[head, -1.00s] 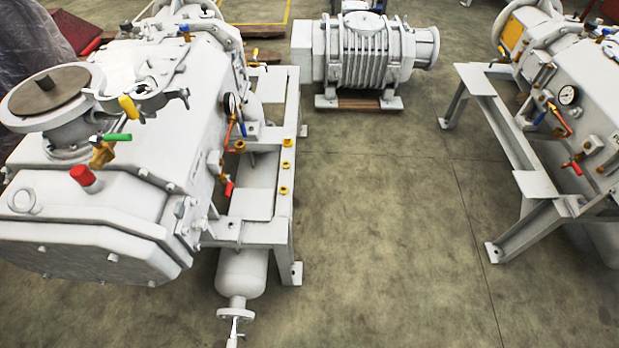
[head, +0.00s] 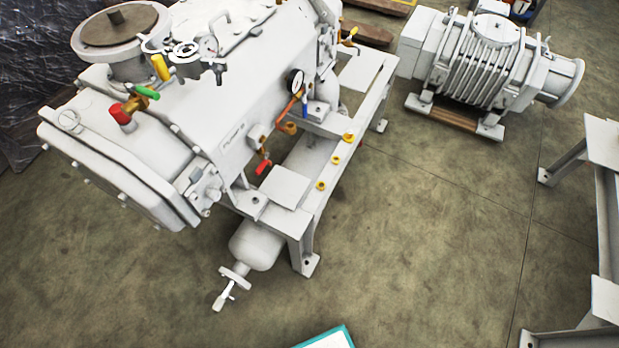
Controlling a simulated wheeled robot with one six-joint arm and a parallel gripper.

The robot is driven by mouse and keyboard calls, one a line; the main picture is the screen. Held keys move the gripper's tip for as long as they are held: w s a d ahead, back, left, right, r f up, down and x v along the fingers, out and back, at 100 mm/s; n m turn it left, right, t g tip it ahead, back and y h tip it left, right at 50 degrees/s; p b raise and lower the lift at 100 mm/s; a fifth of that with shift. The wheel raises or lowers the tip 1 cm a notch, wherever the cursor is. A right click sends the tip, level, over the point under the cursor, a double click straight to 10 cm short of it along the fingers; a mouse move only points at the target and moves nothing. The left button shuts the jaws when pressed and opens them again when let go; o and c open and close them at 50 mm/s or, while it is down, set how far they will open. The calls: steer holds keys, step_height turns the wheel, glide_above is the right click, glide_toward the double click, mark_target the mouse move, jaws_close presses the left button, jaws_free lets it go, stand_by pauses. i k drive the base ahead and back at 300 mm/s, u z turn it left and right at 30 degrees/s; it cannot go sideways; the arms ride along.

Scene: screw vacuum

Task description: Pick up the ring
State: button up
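Three small gold ring-like pieces lie in a row on the pale frame rail beside the large white pump: a far one (head: 348,137), a middle one (head: 336,160) and a near one (head: 321,185). They are too small for me to tell whether each is a loose ring or a fitting. A white lifting eye (head: 68,120) on the pump's near end is also ring-shaped. I cannot tell which of these is the task's ring. My gripper is not in view.
The white pump (head: 235,125) fills the upper left, with red, green and yellow valve handles. A bottle-shaped vessel (head: 257,247) hangs under its frame. A ribbed blower (head: 480,65) stands at upper right, another frame (head: 606,190) at the right edge. The floor (head: 430,250) between is clear.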

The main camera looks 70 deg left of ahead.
mark_target(322, 183)
steer(key=u, duration=0.65)
steer(key=i, duration=0.65)
steer(key=u, duration=1.15)
steer(key=i, duration=0.35)
steer(key=u, duration=0.25)
